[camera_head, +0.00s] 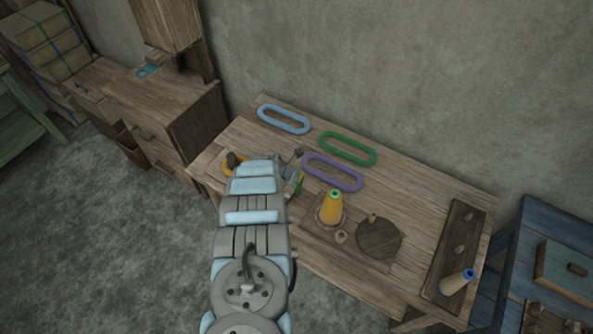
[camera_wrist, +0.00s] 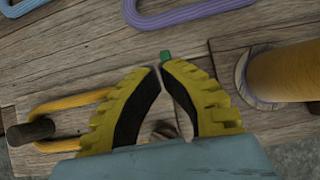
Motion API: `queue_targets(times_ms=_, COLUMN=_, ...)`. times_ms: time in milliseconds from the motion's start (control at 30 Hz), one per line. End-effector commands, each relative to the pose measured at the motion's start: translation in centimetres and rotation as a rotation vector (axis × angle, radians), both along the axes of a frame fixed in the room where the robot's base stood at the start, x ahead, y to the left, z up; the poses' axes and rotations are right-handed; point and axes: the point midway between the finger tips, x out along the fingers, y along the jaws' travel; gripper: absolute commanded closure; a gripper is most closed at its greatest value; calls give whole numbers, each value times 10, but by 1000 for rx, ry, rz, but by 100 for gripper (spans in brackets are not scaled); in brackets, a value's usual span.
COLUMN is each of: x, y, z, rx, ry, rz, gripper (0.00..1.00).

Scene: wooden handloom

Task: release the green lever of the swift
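A small green tip, likely the green lever (camera_wrist: 166,55), shows just beyond my fingertips in the wrist view. The rest of it is hidden. My gripper (camera_wrist: 160,67) has its two yellow, black-padded fingers brought together at the tips, with a gap lower down; I see nothing clearly clamped between them. A yellow-orange skein (camera_wrist: 72,104) loops around a dark wooden peg (camera_wrist: 31,131) at left, and its right end passes behind my left finger. In the head view my arm hides most of this area; the skein's left part (camera_head: 227,166) shows.
A yellow yarn cone (camera_head: 331,210) stands close right of my gripper. Blue (camera_head: 284,119), green (camera_head: 348,149) and purple (camera_head: 333,172) skeins lie behind on the wooden table (camera_head: 420,190). A round wooden disc (camera_head: 379,238) and a board with a blue-tipped cone (camera_head: 457,282) are farther right.

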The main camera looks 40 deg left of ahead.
Motion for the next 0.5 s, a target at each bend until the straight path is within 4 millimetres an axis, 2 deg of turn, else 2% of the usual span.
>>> queue_targets(times_ms=33, x=-1, y=0, z=10, rx=-1, ry=1, rz=1, gripper=100)
queue_targets(times_ms=500, x=-12, y=2, z=44, rx=-2, ry=1, rz=6, gripper=100)
